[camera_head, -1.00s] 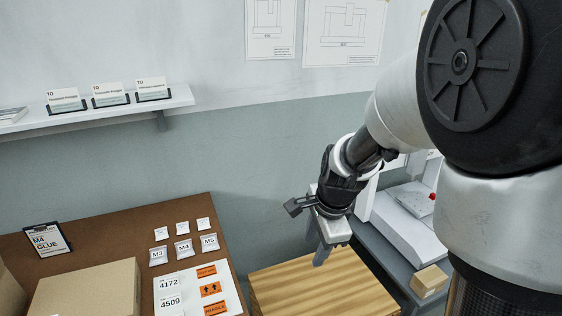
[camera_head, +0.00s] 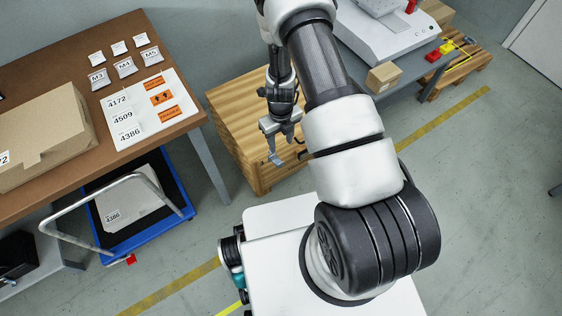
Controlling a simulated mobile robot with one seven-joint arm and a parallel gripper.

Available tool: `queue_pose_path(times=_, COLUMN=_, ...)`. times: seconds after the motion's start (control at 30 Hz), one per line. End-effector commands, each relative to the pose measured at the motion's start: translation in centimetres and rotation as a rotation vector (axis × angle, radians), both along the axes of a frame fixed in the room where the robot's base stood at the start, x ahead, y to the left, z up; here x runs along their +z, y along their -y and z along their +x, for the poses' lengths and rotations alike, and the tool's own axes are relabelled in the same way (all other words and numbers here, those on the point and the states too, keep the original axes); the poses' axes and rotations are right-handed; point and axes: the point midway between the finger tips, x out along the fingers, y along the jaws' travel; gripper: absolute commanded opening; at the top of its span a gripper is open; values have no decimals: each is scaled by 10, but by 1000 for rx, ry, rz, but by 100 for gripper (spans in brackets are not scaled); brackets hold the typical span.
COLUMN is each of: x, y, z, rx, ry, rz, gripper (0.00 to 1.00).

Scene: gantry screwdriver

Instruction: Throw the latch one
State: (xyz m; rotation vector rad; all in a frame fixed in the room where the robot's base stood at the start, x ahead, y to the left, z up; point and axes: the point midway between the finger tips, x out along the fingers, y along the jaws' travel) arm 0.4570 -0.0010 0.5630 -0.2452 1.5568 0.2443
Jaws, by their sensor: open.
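My gripper (camera_head: 284,150) hangs in front of the wooden crate (camera_head: 232,108), over its front edge as seen in the head view, with its jaws apart and nothing between them. The crate has a light striped wood top and stands between the brown table and the grey bench. No latch can be told for certain. My gripper and arm hide part of the crate's top and front. Whether the fingers touch the crate cannot be told.
The brown table (camera_head: 62,78) at left bears a cardboard box (camera_head: 40,130) and a label sheet (camera_head: 150,112). A blue cart (camera_head: 175,197) stands below it. The grey bench (camera_head: 408,72) at right holds a white machine (camera_head: 385,38) and a small wooden block (camera_head: 383,77). Floor at right is open.

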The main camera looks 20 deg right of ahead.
Motion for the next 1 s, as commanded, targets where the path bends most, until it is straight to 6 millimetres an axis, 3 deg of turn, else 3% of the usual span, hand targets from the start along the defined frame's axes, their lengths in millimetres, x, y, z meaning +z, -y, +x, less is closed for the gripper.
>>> queue_pose_path(times=0.1, x=-31, y=0, z=-1, rx=1, ry=-3, rz=1, gripper=44)
queue_pose_path(times=0.5, x=-112, y=0, z=-1, rx=2, ry=-1, rz=1, gripper=44)
queue_pose_path(times=0.73, x=-134, y=0, z=-1, rx=3, ry=0, rz=1, gripper=44)
queue_pose_path(times=1.0, x=-136, y=0, z=0, rx=2, ry=1, rz=1, gripper=44)
